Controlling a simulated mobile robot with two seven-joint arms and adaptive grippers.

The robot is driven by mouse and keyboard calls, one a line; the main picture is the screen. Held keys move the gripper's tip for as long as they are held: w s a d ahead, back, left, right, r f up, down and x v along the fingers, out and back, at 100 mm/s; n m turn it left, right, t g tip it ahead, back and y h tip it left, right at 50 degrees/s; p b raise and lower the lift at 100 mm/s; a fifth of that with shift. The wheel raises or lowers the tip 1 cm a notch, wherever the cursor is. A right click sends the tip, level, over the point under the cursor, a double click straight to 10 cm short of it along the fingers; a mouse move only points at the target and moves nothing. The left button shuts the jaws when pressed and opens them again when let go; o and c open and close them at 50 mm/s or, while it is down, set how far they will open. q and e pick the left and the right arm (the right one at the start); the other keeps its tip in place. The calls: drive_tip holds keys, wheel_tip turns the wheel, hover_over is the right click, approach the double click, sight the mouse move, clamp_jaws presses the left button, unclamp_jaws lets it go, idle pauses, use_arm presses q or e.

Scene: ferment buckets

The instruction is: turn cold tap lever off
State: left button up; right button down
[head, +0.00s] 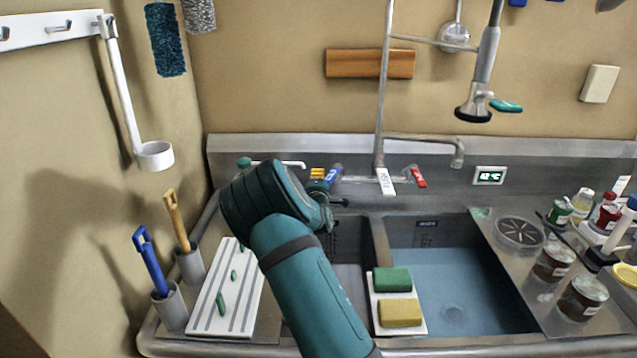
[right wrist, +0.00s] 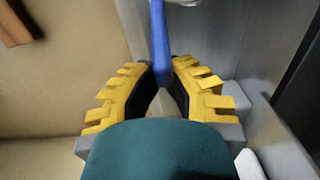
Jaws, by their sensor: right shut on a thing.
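The cold tap lever is the blue lever (head: 334,173) on the back wall of the sink, left of the white riser pipe. My right arm reaches up from the bottom, and its gripper (head: 318,174) is at the lever, mostly hidden behind my wrist. In the right wrist view the blue lever (right wrist: 160,45) stands upright between the yellow fingers of my right gripper (right wrist: 164,80), which is shut on it. The lever's lower end is hidden by the fingers. My left gripper is not in view.
A red lever (head: 418,177) and a white tag (head: 385,181) are right of the blue lever. The swivel spout (head: 458,153) hangs over the right basin (head: 455,270), which holds bluish water. Green and yellow sponges (head: 400,313) lie on a white tray. Jars (head: 583,297) stand at right.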

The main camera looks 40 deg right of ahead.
sight(329, 183)
drive_tip(key=shift+s+d+f+n+t+y+b, duration=0.1)
drive_tip(key=shift+s+d+n+t+y+b, duration=0.1)
drive_tip(key=shift+s+n+t+y, duration=0.15)
drive_tip(key=shift+s+d+n+t+y+b, duration=0.1)
drive_tip(key=shift+s+n+t+y+b, duration=0.15)
drive_tip(key=shift+s+y, duration=0.2)
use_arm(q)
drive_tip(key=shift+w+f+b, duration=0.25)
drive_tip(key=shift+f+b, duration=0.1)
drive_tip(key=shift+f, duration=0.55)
use_arm(e)
drive_tip(key=shift+s+d, duration=0.4)
drive_tip(key=shift+s, duration=0.35)
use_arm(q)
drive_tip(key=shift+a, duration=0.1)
